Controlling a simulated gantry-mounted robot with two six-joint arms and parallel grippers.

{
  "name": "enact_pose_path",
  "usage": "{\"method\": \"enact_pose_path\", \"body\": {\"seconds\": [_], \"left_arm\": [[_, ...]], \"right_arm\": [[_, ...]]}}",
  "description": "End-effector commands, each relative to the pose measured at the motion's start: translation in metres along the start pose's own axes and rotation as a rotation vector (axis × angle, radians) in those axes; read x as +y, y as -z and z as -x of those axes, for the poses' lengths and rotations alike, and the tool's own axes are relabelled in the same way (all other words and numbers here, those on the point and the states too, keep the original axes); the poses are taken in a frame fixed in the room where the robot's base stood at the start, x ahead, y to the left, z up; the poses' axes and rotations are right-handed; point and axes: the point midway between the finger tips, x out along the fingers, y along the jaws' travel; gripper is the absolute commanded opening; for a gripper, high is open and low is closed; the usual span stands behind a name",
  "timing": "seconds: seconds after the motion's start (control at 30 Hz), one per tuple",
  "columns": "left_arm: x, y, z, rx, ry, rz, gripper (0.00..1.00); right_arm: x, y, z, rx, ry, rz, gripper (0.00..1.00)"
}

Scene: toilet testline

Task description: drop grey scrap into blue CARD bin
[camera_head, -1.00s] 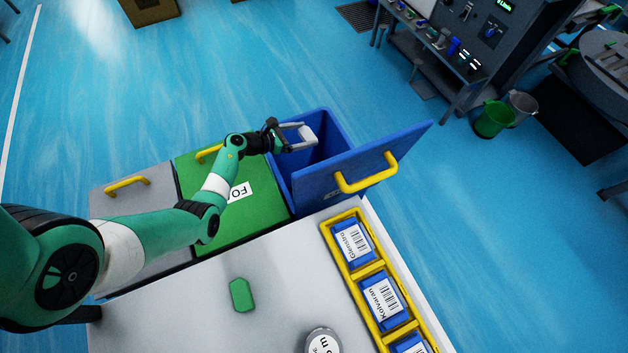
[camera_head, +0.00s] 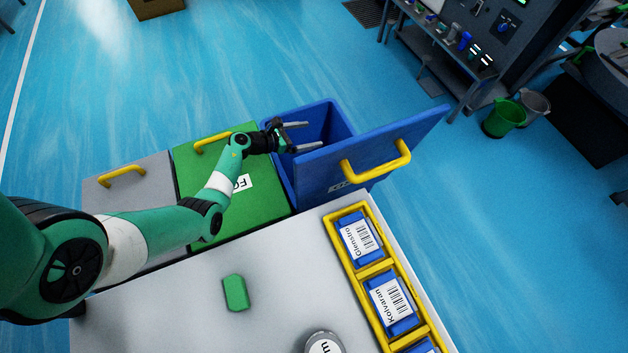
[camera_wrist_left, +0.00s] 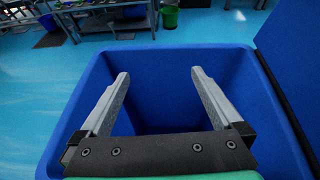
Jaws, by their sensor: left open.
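The blue bin (camera_head: 340,122) stands at the far side of the table with its blue lid (camera_head: 372,152) swung open to the right. My left gripper (camera_head: 305,136) is over the bin's mouth, open, with nothing between its fingers. In the left wrist view the open gripper (camera_wrist_left: 158,95) points across the blue bin (camera_wrist_left: 72,105), whose dark inside shows between the fingers. The grey scrap is not visible in either view now; the bin's floor is hidden or too dark to tell. My right gripper is not in view.
A green bin (camera_head: 200,165) and a grey bin (camera_head: 125,200), both lidded with yellow handles, stand left of the blue bin. On the white table (camera_head: 190,310) lie a green piece (camera_head: 236,292), a round labelled item (camera_head: 323,342) and a yellow tray (camera_head: 389,263) of labelled blue boxes.

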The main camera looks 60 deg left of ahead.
Motion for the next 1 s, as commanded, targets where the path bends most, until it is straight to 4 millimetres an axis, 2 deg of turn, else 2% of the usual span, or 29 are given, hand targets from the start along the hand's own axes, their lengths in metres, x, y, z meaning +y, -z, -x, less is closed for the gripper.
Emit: {"method": "enact_pose_path", "body": {"seconds": [0.17, 0.4, 0.53, 0.7, 1.0], "left_arm": [[0.001, -0.004, 0.025, 0.001, -0.003, 0.002, 1.00], [0.001, -0.004, 0.082, 0.000, -0.005, 0.003, 1.00], [0.001, -0.003, 0.104, 0.000, -0.004, 0.003, 1.00], [0.000, -0.001, 0.116, 0.000, -0.002, 0.000, 1.00], [0.000, 0.000, 0.115, 0.000, 0.000, 0.000, 1.00]], "right_arm": [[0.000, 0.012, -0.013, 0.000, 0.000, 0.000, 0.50], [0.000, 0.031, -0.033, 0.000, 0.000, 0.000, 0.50], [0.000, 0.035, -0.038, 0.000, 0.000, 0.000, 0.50], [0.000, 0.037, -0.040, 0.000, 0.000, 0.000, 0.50], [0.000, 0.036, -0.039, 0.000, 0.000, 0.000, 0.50]]}}
